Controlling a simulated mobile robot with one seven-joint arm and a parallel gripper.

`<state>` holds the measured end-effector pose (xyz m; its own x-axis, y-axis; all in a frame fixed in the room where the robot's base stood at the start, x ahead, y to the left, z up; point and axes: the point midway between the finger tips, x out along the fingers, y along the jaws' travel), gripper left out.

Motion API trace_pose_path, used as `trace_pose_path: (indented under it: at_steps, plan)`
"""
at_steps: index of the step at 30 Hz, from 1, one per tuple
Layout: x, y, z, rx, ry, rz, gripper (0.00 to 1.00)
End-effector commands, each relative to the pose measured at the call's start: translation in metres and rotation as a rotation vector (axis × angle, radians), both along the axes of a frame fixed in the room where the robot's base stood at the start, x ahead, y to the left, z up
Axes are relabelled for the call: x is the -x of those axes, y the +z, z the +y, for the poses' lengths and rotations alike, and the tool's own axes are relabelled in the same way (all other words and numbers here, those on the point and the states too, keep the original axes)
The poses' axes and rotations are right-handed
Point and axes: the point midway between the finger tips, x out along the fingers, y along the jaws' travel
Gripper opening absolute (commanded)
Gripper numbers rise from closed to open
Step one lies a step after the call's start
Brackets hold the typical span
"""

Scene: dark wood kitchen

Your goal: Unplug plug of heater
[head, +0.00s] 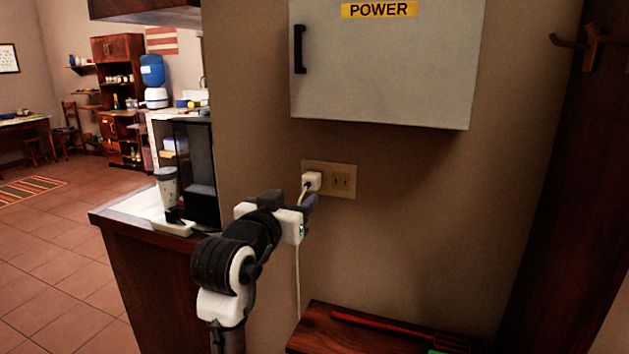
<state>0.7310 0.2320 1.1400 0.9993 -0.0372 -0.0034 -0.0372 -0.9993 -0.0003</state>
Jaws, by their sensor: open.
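The white plug (312,181) sits in the left socket of a beige wall outlet (345,182), under the power box. Its white cord (298,280) hangs down the wall behind my arm. My gripper (309,203) is just below the plug, close to the wall. Its fingers are small in the picture and partly hidden by my own wrist. It is open, and no grip on the plug shows. I cannot tell whether it touches the plug or cord. The heater itself cannot be made out.
A grey POWER box (390,70) hangs above the outlet. A wooden surface (345,340) with a red tool (400,330) lies below right. A counter (145,225) with a blender (170,195) is at left. Wall right of the outlet is clear.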

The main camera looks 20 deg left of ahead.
Motion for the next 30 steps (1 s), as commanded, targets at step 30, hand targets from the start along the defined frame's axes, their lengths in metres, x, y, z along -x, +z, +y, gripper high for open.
trace_pose_path:
  at_steps: [30]
  plan:
    - [-0.082,0.002,-0.003,0.001,0.002,-0.004,0.53]
